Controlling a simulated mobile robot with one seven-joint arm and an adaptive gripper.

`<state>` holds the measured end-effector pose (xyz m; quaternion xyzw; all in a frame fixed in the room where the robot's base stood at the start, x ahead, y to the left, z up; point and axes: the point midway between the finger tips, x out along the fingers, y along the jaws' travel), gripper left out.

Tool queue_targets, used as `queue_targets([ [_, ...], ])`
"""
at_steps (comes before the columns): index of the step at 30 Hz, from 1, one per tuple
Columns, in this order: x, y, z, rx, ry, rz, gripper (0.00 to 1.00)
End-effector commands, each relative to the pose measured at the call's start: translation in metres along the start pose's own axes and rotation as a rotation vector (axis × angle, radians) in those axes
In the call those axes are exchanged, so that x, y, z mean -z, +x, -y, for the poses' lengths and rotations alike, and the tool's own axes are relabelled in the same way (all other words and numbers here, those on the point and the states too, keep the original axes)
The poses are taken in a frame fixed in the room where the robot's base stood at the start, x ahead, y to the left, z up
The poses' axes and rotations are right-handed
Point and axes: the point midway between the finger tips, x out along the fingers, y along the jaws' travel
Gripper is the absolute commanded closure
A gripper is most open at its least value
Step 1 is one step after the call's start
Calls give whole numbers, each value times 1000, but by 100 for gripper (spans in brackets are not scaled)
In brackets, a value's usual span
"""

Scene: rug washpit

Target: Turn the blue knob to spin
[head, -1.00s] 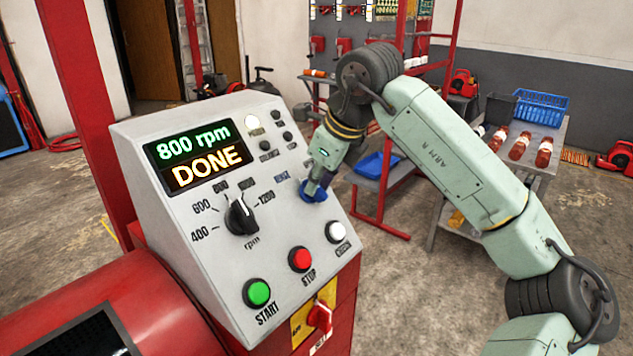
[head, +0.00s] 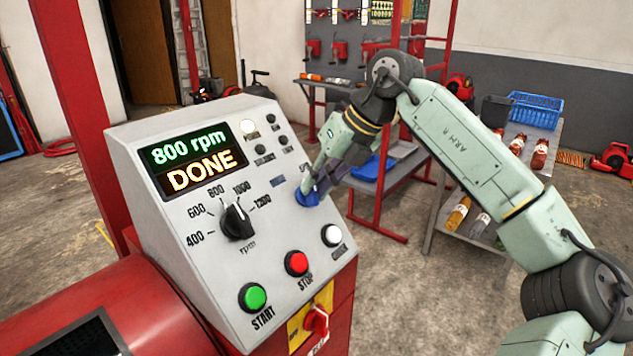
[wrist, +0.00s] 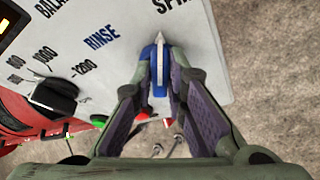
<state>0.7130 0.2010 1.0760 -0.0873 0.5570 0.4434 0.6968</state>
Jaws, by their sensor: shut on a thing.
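The blue knob (head: 306,199) sits at the right side of the sloped grey control panel (head: 185,255). My gripper (wrist: 159,82) is shut on the knob, one finger on each side of it, in the wrist view. The knob's white pointer points up in that view, towards the partly cut-off SPIN label (wrist: 172,4). The RINSE label (wrist: 100,38) lies to the pointer's left. In the head view my gripper (head: 312,188) hides part of the knob.
The display (head: 192,160) reads 800 rpm and DONE. A black rpm knob (head: 237,220), a green START button (head: 253,297), a red STOP button (head: 296,263) and a white button (head: 331,235) are nearby. A shelf cart with bottles (head: 538,150) stands behind my arm.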

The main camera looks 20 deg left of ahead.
Motion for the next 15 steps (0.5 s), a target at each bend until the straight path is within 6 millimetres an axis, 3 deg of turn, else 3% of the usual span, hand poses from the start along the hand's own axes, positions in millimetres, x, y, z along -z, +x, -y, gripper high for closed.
queue_targets([
  [15,4,6,-1,-16,27,-18,100],
])
